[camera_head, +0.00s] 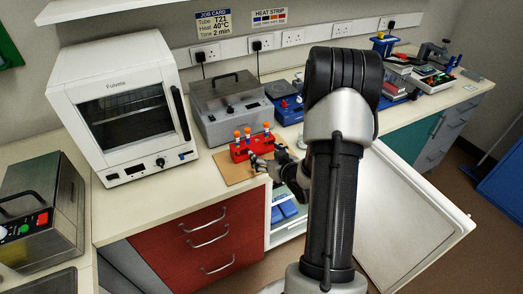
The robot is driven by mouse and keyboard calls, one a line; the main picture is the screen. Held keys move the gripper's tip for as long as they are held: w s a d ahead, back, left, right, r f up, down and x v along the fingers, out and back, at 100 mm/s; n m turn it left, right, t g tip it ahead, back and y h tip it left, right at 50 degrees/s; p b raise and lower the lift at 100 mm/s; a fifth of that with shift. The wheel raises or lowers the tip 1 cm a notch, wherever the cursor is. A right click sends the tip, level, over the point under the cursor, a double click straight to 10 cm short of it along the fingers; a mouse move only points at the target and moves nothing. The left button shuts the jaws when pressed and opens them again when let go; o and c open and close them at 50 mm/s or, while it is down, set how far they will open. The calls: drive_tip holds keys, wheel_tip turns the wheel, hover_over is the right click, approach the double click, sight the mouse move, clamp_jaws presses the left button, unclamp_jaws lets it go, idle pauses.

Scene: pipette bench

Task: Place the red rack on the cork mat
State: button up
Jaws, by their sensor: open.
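The red rack (240,152) stands upright and holds orange-capped tubes. It appears to rest on the back part of the cork mat (234,175), which lies near the bench's front edge above the red drawers. The rack's lower right part is hidden behind my gripper, so I cannot tell its contact there. My gripper (257,161) is open, low over the mat, at the front right of the rack. I cannot tell whether its fingers touch the rack.
A grey lidded machine (228,106) stands close behind the rack. A white oven (122,110) is to the left, and a blue device (288,105) is to the back right. My arm blocks the bench's middle right. Drawers (205,240) are below.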

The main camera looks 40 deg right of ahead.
drive_tip(key=p+v, duration=0.1)
drive_tip(key=v, duration=0.6)
drive_tip(key=shift+s, duration=0.25)
drive_tip(key=shift+a+r, duration=0.1)
drive_tip(key=a+r+n+g, duration=0.2)
drive_tip(key=a+r+g, duration=0.3)
drive_tip(key=a+r, duration=0.9)
drive_tip(key=s+a+r+g+y, duration=0.3)
drive_tip(key=s+a+r, duration=0.1)
drive_tip(key=s+a, duration=1)
drive_tip(key=shift+s+a+r+n, duration=0.2)
drive_tip(key=shift+s+a+n, duration=0.15)
drive_tip(key=shift+s, duration=1.15)
